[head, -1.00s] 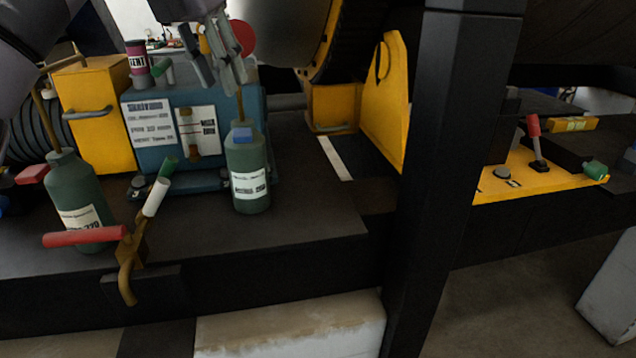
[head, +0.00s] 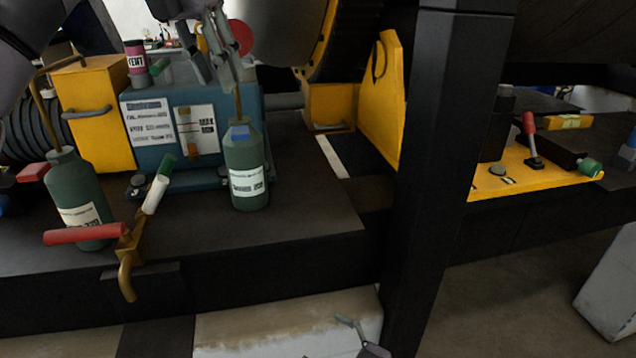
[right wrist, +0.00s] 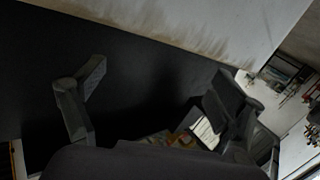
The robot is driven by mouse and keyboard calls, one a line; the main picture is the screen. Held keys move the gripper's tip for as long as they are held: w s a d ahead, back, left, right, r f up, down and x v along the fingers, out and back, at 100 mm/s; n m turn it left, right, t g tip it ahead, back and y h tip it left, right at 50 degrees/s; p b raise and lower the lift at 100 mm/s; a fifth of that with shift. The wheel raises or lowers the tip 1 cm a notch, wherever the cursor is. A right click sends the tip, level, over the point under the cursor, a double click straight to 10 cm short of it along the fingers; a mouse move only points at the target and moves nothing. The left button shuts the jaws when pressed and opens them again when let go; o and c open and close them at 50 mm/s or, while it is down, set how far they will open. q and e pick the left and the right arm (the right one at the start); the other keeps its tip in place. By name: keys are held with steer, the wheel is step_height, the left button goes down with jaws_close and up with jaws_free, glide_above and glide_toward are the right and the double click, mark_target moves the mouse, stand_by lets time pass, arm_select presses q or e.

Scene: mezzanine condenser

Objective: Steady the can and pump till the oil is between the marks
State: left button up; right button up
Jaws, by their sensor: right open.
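A dark green can (head: 246,178) with a white label and a blue patch near its top stands upright on the dark deck. A second green can (head: 82,193) at left has a thin brown spout and a red piece beside its neck. A white panel (head: 205,131) with dark markings is on the blue-grey unit; an oil level cannot be made out. My left gripper (head: 214,72) is just above the first can, its fingers apart; contact with the can's top cannot be told. My right gripper (head: 358,338) is low, below the deck edge, open and empty; it also shows in the right wrist view (right wrist: 165,92).
A brass fitting (head: 127,262) with a red bar (head: 84,234) and a white-green handle (head: 156,192) is at the deck's front. A black post (head: 445,150) stands right of centre. A yellow plate (head: 530,178) with a red-topped lever lies beyond it. A pale block is below.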

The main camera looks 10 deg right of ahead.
mark_target(245, 159)
steer(key=a+r+n+t+y, duration=0.15)
steer(key=r+n+y, duration=0.35)
steer(key=r+n, duration=0.9)
steer(key=a+r+n+t+y, duration=0.15)
steer(key=r+n+y, duration=0.3)
steer(key=r, duration=1.75)
steer(key=w+d+m+g+h, duration=0.3)
steer(key=w+m+h, duration=0.5)
steer(key=m, duration=1.2)
steer(key=shift+y, duration=0.35)
steer(key=x, duration=0.6)
steer(key=f+x, duration=0.1)
steer(key=x, duration=1.1)
steer(key=shift+w+d+f, duration=0.1)
steer(key=shift+w+f, duration=0.1)
steer(key=shift+w, duration=0.2)
steer(key=c, duration=2.1)
steer(key=shift+o, duration=0.2)
